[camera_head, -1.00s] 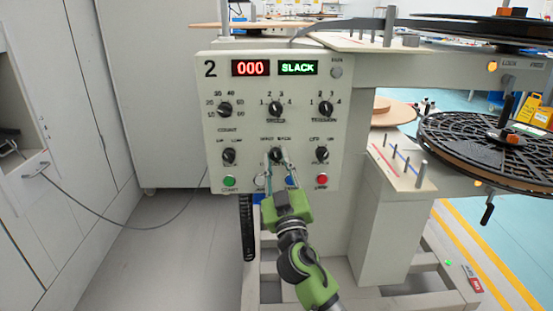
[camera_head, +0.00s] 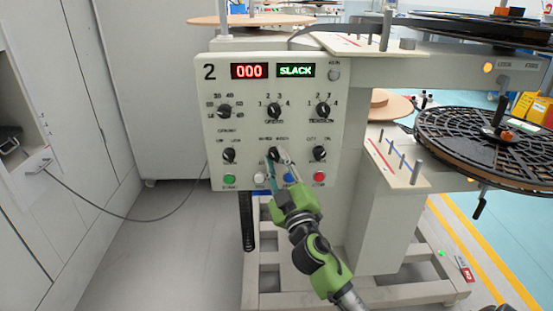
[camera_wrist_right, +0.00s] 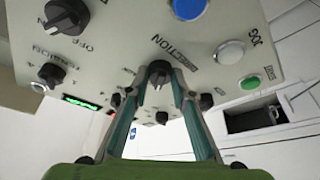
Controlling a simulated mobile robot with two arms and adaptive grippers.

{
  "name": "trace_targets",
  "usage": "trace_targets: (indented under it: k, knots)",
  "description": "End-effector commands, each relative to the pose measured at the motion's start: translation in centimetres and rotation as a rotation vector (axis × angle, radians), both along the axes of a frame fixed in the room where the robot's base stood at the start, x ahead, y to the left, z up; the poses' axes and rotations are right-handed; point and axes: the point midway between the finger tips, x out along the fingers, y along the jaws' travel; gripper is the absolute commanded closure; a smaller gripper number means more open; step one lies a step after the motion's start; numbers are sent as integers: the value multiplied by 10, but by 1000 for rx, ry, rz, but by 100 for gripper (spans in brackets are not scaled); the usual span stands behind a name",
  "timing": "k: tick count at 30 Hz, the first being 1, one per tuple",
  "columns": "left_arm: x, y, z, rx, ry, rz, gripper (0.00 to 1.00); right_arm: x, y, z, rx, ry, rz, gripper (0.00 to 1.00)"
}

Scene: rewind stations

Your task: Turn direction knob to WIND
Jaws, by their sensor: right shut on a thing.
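The direction knob (camera_head: 274,153) is a black knob in the lower middle of the white control panel (camera_head: 214,132). In the right wrist view it shows as a black knob (camera_wrist_right: 159,71) between the fingertips, beside a label ending in "TION". My right gripper (camera_head: 277,158), green with slim fingers, is shut on this knob; the wrist view also shows the fingers (camera_wrist_right: 159,88) on either side of it. The gripper comes from below and right, tilted. The position words above the knob are too small to read surely. My left gripper is not in view.
Below the knob are green (camera_head: 229,179), white (camera_head: 259,178), blue (camera_head: 289,178) and red (camera_head: 319,178) buttons, close to the fingers. Other black knobs surround it. Displays above read "000" (camera_head: 249,71) and "SLACK" (camera_head: 296,70). A black reel (camera_head: 440,135) stands right. Floor at left is clear.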

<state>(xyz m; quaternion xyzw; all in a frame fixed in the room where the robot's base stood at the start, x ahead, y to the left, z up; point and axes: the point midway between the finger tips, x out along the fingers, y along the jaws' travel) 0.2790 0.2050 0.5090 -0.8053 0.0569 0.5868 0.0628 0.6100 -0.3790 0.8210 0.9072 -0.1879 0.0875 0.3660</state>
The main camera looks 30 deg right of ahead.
Motion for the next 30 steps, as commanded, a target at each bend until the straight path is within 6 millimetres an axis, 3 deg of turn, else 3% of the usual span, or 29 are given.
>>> trace_targets:
  k: [12,13,15,25,30]
  knots:
    - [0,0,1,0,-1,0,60,0,0,0,-8,3,0,99]
    - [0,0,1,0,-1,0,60,0,0,0,-8,3,0,75]
    - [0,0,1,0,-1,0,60,0,0,0,-7,3,0,60]
    - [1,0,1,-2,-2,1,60,-1,0,-1,-6,3,0,60]
    - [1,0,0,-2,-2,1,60,-14,5,-6,-2,5,1,60]
